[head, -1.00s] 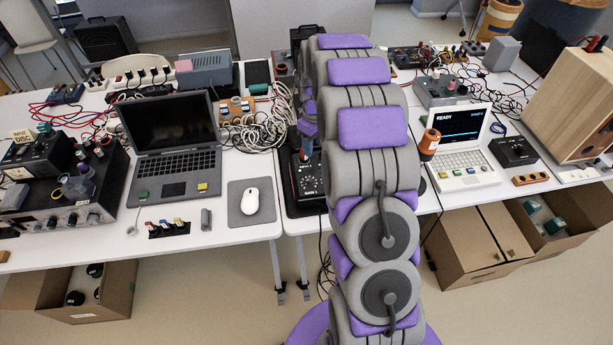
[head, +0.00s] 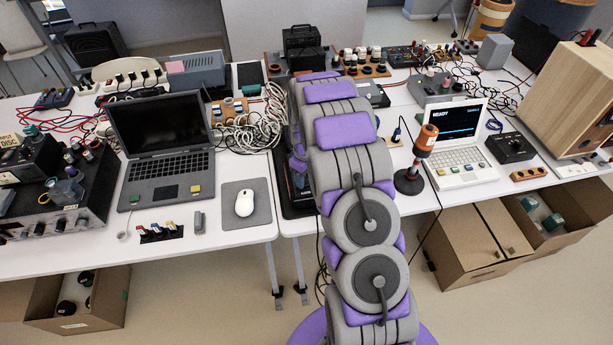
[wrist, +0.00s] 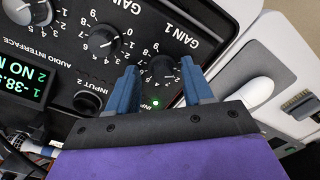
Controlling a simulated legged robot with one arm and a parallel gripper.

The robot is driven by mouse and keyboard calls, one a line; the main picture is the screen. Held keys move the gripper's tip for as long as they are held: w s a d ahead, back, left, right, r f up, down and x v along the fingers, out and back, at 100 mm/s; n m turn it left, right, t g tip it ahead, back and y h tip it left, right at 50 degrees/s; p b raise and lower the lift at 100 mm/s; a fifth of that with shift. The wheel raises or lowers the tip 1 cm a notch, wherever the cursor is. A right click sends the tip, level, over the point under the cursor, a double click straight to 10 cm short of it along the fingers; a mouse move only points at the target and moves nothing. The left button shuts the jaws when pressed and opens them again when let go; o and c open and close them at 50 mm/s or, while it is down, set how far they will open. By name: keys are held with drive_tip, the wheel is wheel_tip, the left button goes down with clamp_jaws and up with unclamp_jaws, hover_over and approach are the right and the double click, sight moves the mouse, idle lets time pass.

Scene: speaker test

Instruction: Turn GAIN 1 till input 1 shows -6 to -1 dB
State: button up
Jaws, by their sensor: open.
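In the wrist view the GAIN 1 knob (wrist: 163,68) is a small black knob with a numbered scale on a dark panel. My gripper (wrist: 159,76) is open, its two blue fingers on either side of the knob; I cannot tell whether they touch it. The GAIN 1 label shows just above. The display (wrist: 22,80) is cut off at the left edge; its top line reads about -38.5 and the lower line starts "2 NO". A green light (wrist: 155,103) is lit between the fingers. In the head view my arm hides the gripper and the knob.
Another gain knob (wrist: 103,42) sits left of GAIN 1, with a larger knob (wrist: 27,10) beyond. The input 2 socket (wrist: 88,100) is below them. In the head view, a laptop (head: 162,135) and an orange-topped stand (head: 424,140) flank my arm.

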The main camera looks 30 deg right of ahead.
drive_tip(key=shift+a, duration=0.65)
drive_tip(key=shift+d, duration=0.75)
drive_tip(key=c, duration=0.6)
drive_tip(key=shift+a, duration=0.35)
clamp_jaws()
drive_tip(key=shift+w, duration=0.1)
drive_tip(key=shift+d+r, duration=0.1)
drive_tip(key=shift+d, duration=0.05)
drive_tip(key=shift+m+p, duration=0.3)
